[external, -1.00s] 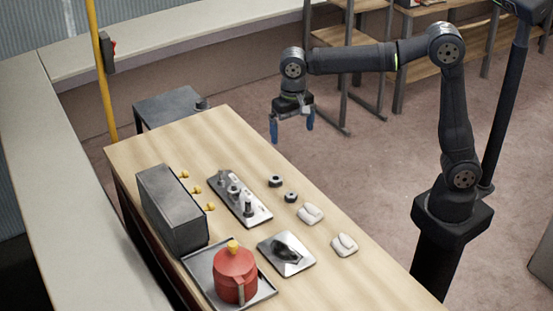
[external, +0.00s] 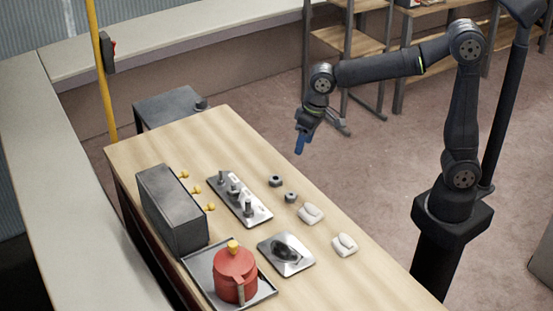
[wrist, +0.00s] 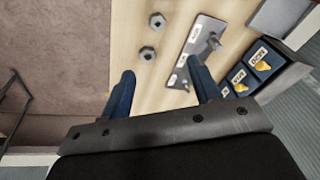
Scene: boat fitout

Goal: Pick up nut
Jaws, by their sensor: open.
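Two small dark grey nuts lie on the wooden bench: a farther nut (external: 275,181) and a nearer nut (external: 291,197). In the wrist view both nuts show beyond my fingertips, one at the top edge (wrist: 157,21) and one closer to the fingers (wrist: 147,53). Each has a hole in its middle. My gripper (external: 301,146) is raised in the air near the bench's right edge, tilted, with blue fingers. In the wrist view its fingers (wrist: 160,74) stand apart with nothing between them. Neither nut is touched.
A metal plate with upright studs (external: 240,199) lies left of the nuts. Two white pieces, one (external: 311,214) and another (external: 344,245), lie nearer, beside a plate with a dark fitting (external: 286,253).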

